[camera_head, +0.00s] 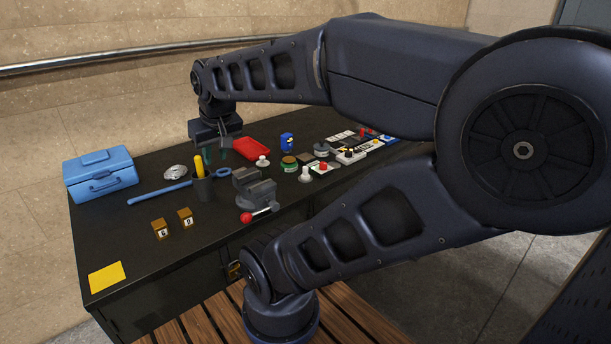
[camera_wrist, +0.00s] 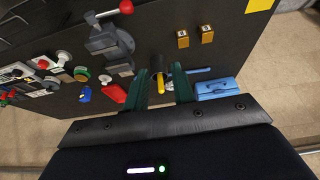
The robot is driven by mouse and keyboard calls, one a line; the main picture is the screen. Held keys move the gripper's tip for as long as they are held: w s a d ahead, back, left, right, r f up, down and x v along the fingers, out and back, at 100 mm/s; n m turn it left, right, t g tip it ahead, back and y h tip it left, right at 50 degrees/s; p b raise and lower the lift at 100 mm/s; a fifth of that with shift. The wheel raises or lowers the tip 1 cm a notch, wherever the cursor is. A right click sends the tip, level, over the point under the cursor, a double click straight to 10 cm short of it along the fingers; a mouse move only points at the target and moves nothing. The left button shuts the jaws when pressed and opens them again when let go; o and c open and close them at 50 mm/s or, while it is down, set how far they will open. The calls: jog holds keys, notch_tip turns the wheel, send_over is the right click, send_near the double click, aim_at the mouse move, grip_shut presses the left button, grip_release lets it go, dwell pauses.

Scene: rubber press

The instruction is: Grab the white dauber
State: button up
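Two small white-knobbed pieces show on the dark table. One (camera_head: 262,161) stands by the red tray's front right corner, and another (camera_head: 305,174) stands farther right, beyond the vise. They also show in the wrist view, one beside the tray (camera_wrist: 105,78) and one farther left (camera_wrist: 63,56). I cannot tell which is the white dauber. My gripper (camera_head: 217,153) hangs above the back of the table, left of both. In the wrist view its two green fingers (camera_wrist: 161,68) are spread apart with nothing held; a dark cup with a yellow item shows beyond the gap.
The red tray (camera_head: 251,147) lies right of my gripper. A grey vise (camera_head: 254,188) with a red-knobbed handle stands in front. The dark cup (camera_head: 203,188), blue bar (camera_head: 160,193) and blue toolbox (camera_head: 100,174) are left. A blue item (camera_head: 287,143) and several stamps crowd the right.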

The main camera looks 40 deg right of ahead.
jog(key=o, duration=0.7)
jog(key=w+d+f+m, duration=0.2)
jog(key=w+d, duration=0.5)
jog(key=w, duration=0.1)
jog(key=m+g+h, duration=0.1)
jog(key=m+h, duration=0.2)
jog(key=m, duration=0.4)
send_near(305, 168)
jog(key=f, duration=0.1)
jog(key=shift+d+x, duration=0.1)
jog(key=shift+x, duration=2.6)
jog(key=shift+d+x, duration=0.15)
jog(key=shift+x, duration=2.55)
